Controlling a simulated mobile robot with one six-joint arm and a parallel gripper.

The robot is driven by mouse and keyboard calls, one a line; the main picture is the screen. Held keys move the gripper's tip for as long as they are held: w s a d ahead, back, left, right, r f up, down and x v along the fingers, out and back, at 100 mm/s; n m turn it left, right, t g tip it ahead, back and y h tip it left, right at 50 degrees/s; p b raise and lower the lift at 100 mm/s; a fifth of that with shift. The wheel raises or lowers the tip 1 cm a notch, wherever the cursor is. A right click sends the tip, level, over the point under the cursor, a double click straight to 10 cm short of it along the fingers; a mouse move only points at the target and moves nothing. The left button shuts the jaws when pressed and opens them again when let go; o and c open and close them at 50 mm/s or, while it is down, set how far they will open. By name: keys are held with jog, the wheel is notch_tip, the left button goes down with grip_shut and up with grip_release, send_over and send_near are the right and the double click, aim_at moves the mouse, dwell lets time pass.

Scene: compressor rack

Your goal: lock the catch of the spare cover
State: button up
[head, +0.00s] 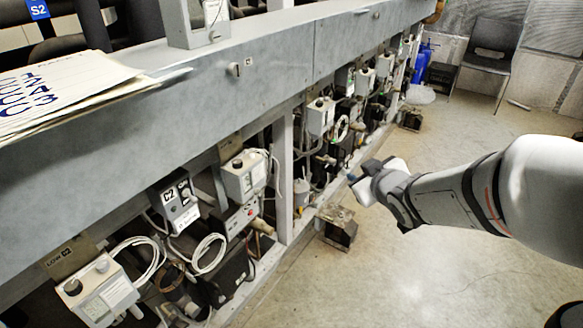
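My gripper (352,180) is in front of the rack, right of the middle of the head view, at the end of my arm coming in from the right. Its tips point left toward the rack's lower equipment. They are small in the view, and I cannot tell whether they are open or shut. I cannot pick out a spare cover or its catch for certain. A small latch-like fitting (233,69) sits on the rack's grey front rail (280,62), well left of and above my gripper.
Under the rail are grey control boxes (245,177), a dark box marked C2 (178,203) and looped white cables (208,253). A rusty metal block (338,228) stands on the floor below my gripper. Papers (60,85) lie on top. The floor (400,275) is mostly clear; a chair (490,55) stands behind.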

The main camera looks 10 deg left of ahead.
jog(key=a+f+n+y+b, duration=0.4)
jog(key=a+f+y, duration=0.15)
jog(key=a, duration=0.25)
jog(key=n+g+y+b, duration=0.5)
jog(key=y, duration=0.1)
send_near(259, 192)
jog(key=x, duration=0.8)
jog(key=shift+b, duration=0.4)
grip_shut()
